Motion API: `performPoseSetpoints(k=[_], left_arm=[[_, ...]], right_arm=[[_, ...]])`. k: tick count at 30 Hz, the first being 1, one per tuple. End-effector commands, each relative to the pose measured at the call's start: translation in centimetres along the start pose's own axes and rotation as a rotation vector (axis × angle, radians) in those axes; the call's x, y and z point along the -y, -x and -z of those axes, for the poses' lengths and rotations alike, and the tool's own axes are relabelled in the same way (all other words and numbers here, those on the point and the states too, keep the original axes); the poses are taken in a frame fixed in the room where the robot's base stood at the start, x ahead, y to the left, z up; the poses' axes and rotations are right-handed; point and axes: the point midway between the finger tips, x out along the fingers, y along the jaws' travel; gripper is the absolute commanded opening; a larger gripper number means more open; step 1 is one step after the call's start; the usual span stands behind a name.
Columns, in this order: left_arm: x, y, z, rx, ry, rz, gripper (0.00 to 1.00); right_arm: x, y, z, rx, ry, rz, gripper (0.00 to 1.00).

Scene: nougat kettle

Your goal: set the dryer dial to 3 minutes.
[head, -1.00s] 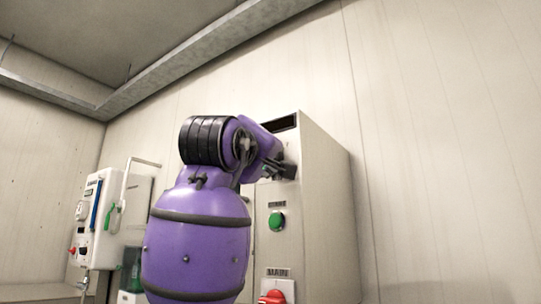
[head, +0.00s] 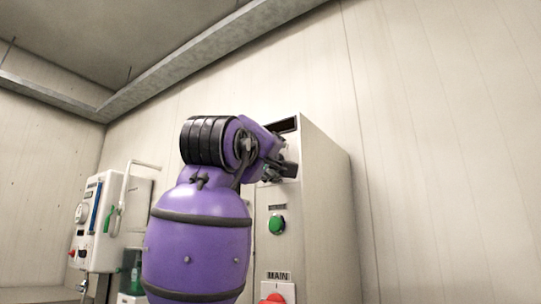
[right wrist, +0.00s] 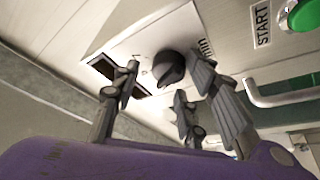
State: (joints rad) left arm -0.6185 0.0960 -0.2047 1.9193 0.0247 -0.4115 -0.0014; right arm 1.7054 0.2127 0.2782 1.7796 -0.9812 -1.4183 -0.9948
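The dryer dial (right wrist: 171,68) is a round black knob on a pale plate on the front of the cabinet (head: 325,190). It shows in the right wrist view; in the head view my gripper and arm hide it. My right gripper (head: 279,171) is at the upper front of the cabinet. In the right wrist view its fingers (right wrist: 166,82) are spread, with the dial between and beyond their tips. The right-hand finger appears very near the dial; I cannot tell whether it touches. The dial's setting is not readable. My left gripper is not in view.
A green START button (head: 277,223) sits below the dial, and a red MAIN switch (head: 278,292) is lower. A dark slot (head: 285,126) is above. A white wall unit (head: 98,220) with a pale pipe stands at left. The right side is bare wall.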

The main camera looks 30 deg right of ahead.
Motion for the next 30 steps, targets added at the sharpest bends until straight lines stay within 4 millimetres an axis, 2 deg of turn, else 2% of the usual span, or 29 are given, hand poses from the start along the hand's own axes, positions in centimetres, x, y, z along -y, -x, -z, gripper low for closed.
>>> performPoseSetpoints(k=[5, 8, 11, 21, 25, 30], left_arm=[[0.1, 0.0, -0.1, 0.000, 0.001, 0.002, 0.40], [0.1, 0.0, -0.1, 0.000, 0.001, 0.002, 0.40], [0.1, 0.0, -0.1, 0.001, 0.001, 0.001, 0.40], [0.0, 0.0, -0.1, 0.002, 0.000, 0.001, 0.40], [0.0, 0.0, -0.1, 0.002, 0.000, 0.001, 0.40], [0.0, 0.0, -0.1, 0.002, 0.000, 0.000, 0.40]], right_arm=[[0.0, 0.2, 0.0, 0.000, 0.000, 0.000, 0.38], [0.1, 0.9, 0.1, -0.002, 0.000, 0.001, 0.38], [0.1, 2.5, 0.0, -0.001, 0.000, 0.001, 0.38], [0.1, 9.5, 0.0, -0.002, -0.002, 0.001, 0.38], [0.1, 11.1, 0.0, -0.001, 0.000, 0.001, 0.38], [0.0, 12.0, 0.0, 0.000, 0.000, 0.000, 0.38]])
